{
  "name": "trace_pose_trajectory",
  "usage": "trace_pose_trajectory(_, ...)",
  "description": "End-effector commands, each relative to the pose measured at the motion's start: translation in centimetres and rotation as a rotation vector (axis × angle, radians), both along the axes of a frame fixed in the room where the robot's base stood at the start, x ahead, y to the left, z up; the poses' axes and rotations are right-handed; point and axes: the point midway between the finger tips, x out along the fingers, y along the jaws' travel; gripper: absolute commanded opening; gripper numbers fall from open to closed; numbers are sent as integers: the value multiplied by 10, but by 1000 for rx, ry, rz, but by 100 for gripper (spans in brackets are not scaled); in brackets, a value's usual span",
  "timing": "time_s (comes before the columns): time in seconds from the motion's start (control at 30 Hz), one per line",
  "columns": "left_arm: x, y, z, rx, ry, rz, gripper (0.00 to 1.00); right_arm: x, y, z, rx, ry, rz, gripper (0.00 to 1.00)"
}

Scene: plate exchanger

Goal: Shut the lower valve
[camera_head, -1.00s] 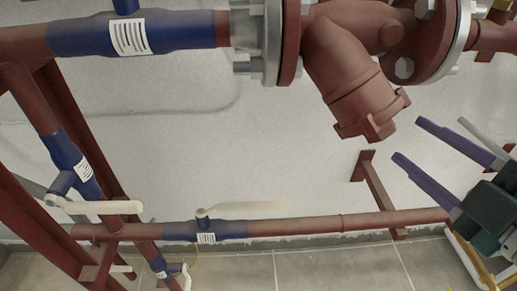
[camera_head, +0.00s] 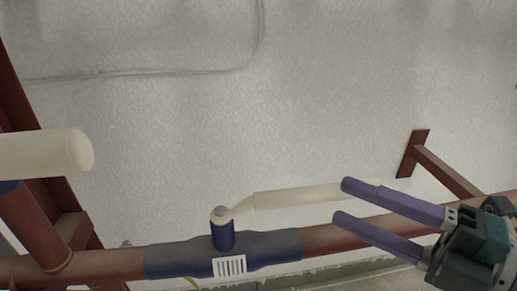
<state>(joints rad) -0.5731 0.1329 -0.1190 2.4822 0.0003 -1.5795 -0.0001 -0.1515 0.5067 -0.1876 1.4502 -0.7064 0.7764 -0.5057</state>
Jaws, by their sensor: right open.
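The lower valve (camera_head: 190,257) is a blue body with a white barcode label on the low horizontal red-brown pipe. A short blue stem (camera_head: 222,235) rises from it. Its long cream handle (camera_head: 295,197) runs right from the stem, roughly along the pipe. My right gripper (camera_head: 342,202) comes in from the right with two purple fingers spread apart. Its upper fingertip overlaps the right end of the handle in the picture; I cannot tell whether they touch. The handle's far end is partly hidden there. My left gripper is not in view.
Another cream handle (camera_head: 45,153) juts in at the left edge, close to the camera. Red-brown frame posts stand at the left. A red-brown bracket (camera_head: 418,152) projects from the grey wall (camera_head: 240,120) at the right. The wall above the valve is clear.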

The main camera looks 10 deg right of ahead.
Motion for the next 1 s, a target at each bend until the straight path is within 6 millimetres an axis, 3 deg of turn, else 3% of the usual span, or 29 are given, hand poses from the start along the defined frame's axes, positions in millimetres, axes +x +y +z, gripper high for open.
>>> trace_pose_trajectory(0.33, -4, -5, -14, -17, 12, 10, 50, 44, 47, 0, 4, -3, -1, 51)
trace_pose_trajectory(0.77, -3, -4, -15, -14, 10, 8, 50, 53, 57, 1, 3, 0, -1, 51)
trace_pose_trajectory(1.0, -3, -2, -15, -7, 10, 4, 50, 53, 57, 0, 3, 0, -1, 25)
